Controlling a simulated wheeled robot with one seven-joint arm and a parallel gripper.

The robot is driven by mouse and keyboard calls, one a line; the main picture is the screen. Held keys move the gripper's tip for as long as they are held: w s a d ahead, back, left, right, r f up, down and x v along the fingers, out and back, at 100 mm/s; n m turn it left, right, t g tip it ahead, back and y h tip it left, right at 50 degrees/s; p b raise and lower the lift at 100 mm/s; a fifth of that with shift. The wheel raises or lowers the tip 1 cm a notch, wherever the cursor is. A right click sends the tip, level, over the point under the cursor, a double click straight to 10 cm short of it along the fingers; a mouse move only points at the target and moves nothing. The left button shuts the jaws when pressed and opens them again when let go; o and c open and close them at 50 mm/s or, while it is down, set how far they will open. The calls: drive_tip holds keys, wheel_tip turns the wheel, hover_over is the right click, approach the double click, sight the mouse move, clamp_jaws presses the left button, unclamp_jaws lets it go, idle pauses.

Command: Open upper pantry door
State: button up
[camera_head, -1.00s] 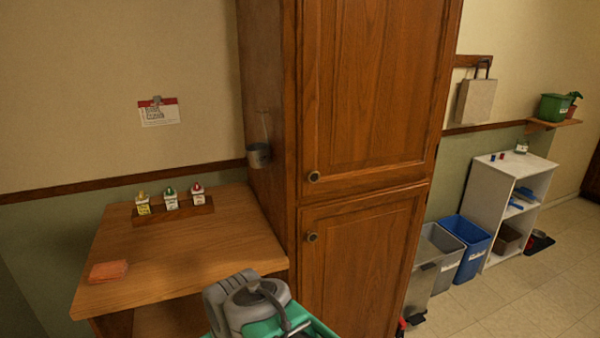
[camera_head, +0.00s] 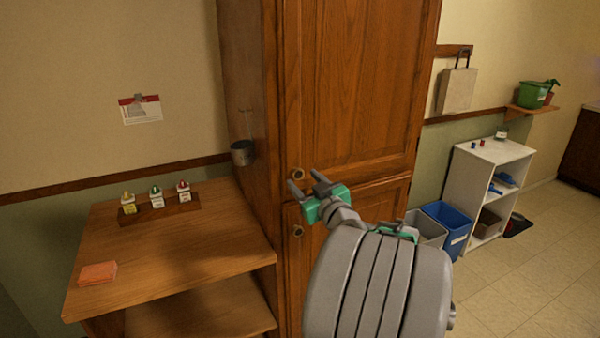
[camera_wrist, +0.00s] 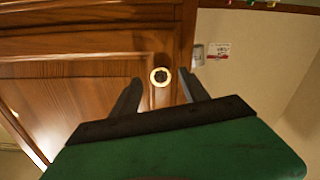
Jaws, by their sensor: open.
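The tall wooden pantry has an upper door (camera_head: 360,80) and a lower door, and both look shut. The upper door's round knob (camera_head: 298,174) is near its lower left corner. The lower door's knob (camera_head: 297,231) is just below it. My gripper (camera_head: 306,181) is open and empty, its fingers pointing at the upper knob. In the wrist view, a round knob (camera_wrist: 160,76) shows between the two spread fingertips, apparently the upper one. I cannot tell whether the fingers touch it. My arm hides much of the lower door.
A wooden table (camera_head: 190,245) with small cartons in a rack and an orange cloth (camera_head: 97,273) stands left of the pantry. A metal cup (camera_head: 242,152) hangs on the pantry's side. Bins (camera_head: 447,228) and a white shelf (camera_head: 490,150) stand at the right.

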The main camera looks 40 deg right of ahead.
sight(299, 176)
drive_tip(key=x, duration=0.3)
drive_tip(key=shift+w+p, duration=0.1)
drive_tip(key=shift+p, duration=0.25)
drive_tip(key=shift+c, duration=0.3)
clamp_jaws()
idle(0.7)
